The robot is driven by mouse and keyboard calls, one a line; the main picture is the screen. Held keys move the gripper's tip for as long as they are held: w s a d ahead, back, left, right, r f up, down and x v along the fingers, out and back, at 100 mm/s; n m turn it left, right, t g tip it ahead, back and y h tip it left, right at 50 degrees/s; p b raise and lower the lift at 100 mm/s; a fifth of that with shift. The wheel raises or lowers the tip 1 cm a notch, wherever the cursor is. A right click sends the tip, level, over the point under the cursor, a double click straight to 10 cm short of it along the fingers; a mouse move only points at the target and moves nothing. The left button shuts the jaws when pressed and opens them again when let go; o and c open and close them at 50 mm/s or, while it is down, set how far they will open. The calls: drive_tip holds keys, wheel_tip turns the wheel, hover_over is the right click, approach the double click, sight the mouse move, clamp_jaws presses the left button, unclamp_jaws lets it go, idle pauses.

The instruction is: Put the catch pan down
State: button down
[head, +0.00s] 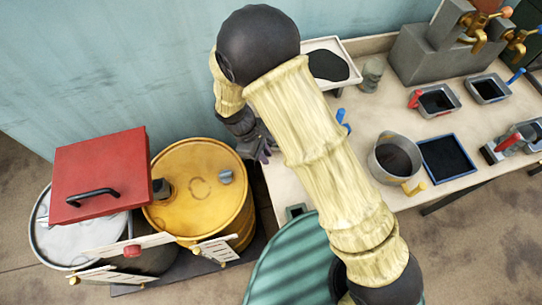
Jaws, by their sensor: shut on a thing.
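My gripper (262,150) shows to the left of my pale arm, low by the left end of the workbench and just right of the yellow drum. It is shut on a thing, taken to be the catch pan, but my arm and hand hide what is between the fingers. A small grey, dark-centred piece (297,211) shows at the bench's left front edge; I cannot tell whether it belongs to the pan. A blue handle (343,120) sticks out right of my arm, and what it belongs to is hidden.
The workbench (385,110) holds a white tray (350,43) with dark contents, several small pans, a round pot (396,158) and a blue-rimmed tray (447,158).

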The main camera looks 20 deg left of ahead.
drive_tip(key=shift+d+f+p, duration=0.25)
drive_tip(key=shift+d+p, duration=0.1)
drive_tip(key=shift+d, duration=0.8)
drive_tip(key=shift+w+a+f, duration=0.15)
drive_tip(key=shift+f, duration=0.35)
drive_tip(key=shift+s+a, duration=0.1)
drive_tip(key=shift+s, duration=0.1)
drive_tip(key=shift+s+f, duration=0.1)
drive_tip(key=shift+f, duration=0.05)
drive_tip(key=c, duration=1.5)
unclamp_jaws()
drive_tip(key=shift+o, duration=0.6)
